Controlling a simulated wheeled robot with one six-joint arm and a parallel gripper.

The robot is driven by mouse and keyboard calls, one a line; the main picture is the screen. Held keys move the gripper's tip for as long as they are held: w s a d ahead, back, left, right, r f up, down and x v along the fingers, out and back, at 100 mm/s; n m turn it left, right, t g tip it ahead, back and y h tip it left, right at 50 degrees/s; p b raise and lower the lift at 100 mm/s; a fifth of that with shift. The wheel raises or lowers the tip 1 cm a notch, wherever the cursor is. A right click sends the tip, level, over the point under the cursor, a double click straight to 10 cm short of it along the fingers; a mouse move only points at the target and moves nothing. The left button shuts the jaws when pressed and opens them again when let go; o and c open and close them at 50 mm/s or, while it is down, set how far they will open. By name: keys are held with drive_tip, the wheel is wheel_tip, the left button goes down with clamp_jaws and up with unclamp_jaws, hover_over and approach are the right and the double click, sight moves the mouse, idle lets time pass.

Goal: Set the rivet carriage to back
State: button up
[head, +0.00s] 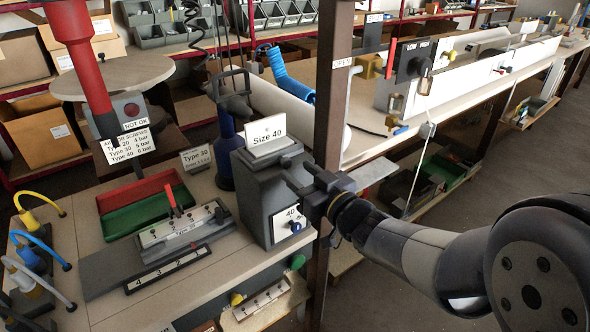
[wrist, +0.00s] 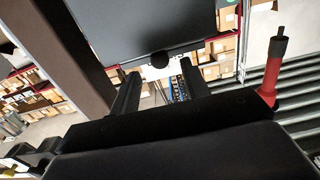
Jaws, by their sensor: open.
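No part is labelled as the rivet carriage, so I cannot tell for sure which it is. A pale plate with a scale (head: 185,228) and a red lever (head: 174,198) lies on the bench, with a numbered strip (head: 168,268) in front. A grey box marked Size 40 (head: 262,185) stands to its right, with a "40" panel and blue knob (head: 295,227). My gripper (head: 298,188) is open beside the upper right of this box. In the wrist view a dark box (wrist: 150,22) with a round black knob (wrist: 159,60) is just beyond my empty fingers (wrist: 160,88).
A brown post (head: 328,130) rises close by my gripper. A red and green tray (head: 147,205) and a blue bottle (head: 228,150) stand behind the plate. Yellow and blue hoses (head: 38,245) are at left. A long bench (head: 470,75) is at back right, with open floor before it.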

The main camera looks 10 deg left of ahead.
sight(288, 163)
drive_tip(key=v, duration=0.8)
drive_tip(key=shift+s, duration=0.1)
drive_tip(key=x, duration=1.2)
drive_tip(key=shift+w+a+p, duration=0.1)
drive_tip(key=shift+w+p, duration=0.1)
drive_tip(key=shift+p, duration=0.1)
